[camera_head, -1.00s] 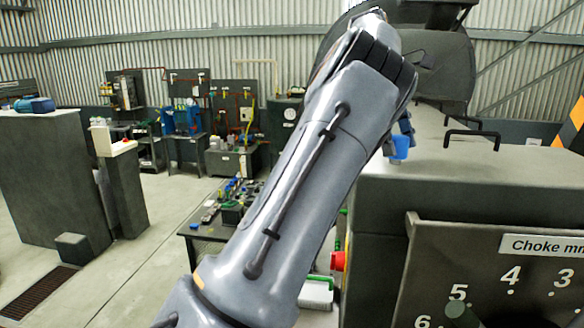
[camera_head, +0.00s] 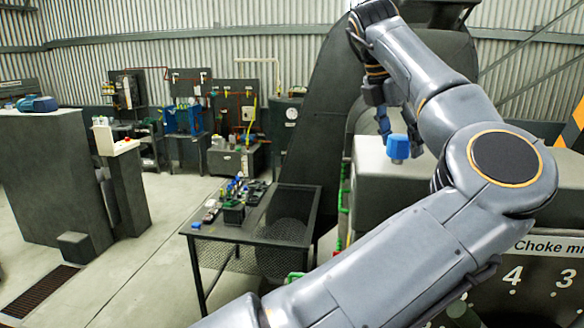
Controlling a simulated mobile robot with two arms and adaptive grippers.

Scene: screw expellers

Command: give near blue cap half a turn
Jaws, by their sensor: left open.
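The blue cap (camera_head: 398,147) sits on top of the large grey machine housing, right of the middle of the view. My left gripper (camera_head: 394,128) points down just above and around the cap, with its fingers apart. One finger shows at the cap's left, and a dark part shows at its right, partly behind my arm. I cannot tell whether either finger touches the cap. My left arm crosses the lower right and hides much of the machine. My right gripper is not in view.
The machine's front panel carries a "Choke" label (camera_head: 545,247) and a number scale. A dark mesh table (camera_head: 215,233) with small parts stands left of the machine. Benches and tool boards line the back wall. The floor at left is largely clear.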

